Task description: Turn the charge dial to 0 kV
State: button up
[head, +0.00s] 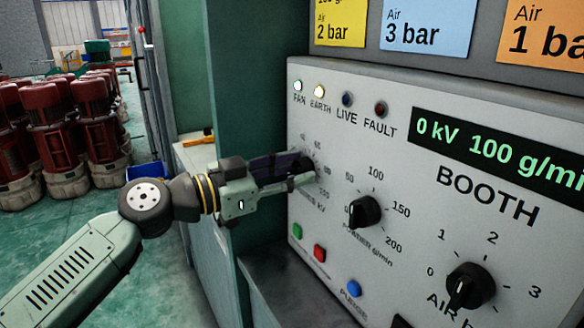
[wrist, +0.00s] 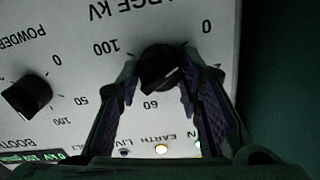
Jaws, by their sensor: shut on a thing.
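The charge dial (wrist: 160,64) is a black round knob on the pale booth panel (head: 430,235). In the wrist view the panel is upside down, with 0 at the dial's upper right, 100 at its upper left and 60 below. A short white mark shows on the knob's lower right edge; its exact reading is hard to tell. My gripper (head: 303,172) is shut on the charge dial, one finger on each side, and hides it in the head view. The panel display (head: 500,155) reads 0 kV and 100 g/min.
The powder dial (head: 365,211) sits close to the right of my gripper, and the air dial (head: 470,287) farther right. Green, red and blue buttons (head: 354,288) lie below. The fan and earth lamps (head: 320,92) are lit; live and fault are dark.

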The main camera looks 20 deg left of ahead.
jog(key=shift+a, duration=0.1)
dwell(0.3)
jog(key=o, duration=1.2)
jog(key=v, duration=1.2)
